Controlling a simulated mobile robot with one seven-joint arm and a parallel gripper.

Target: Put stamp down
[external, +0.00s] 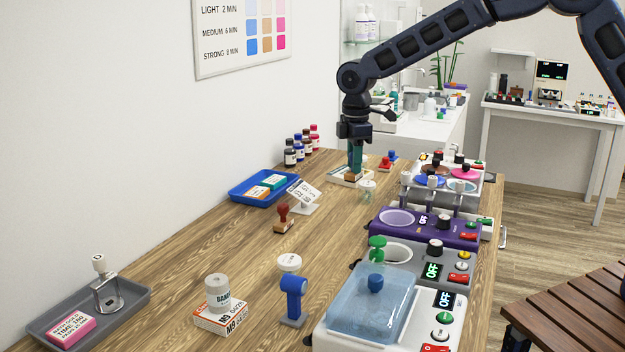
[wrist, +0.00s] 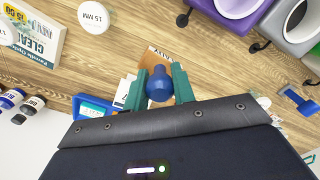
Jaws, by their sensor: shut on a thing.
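My gripper (external: 355,170) has its teal fingers shut on a stamp with a round blue knob (wrist: 158,85). The fingers stand on both sides of the knob in the wrist view. A brown block (external: 353,178), seemingly the stamp's base, shows just below the fingertips. It is over or on a flat white item (external: 338,174) on the table; I cannot tell whether they touch. The fingers and knob hide much of the stamp's lower part.
A blue tray (external: 240,198) with small boxes lies left of the gripper. Dark-capped and red-capped bottles stand near the wall. A red-handled stamp (external: 284,214) stands nearer the camera. Purple and white machines (external: 430,228) line the right edge. Bare wood (external: 215,250) lies in the middle foreground.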

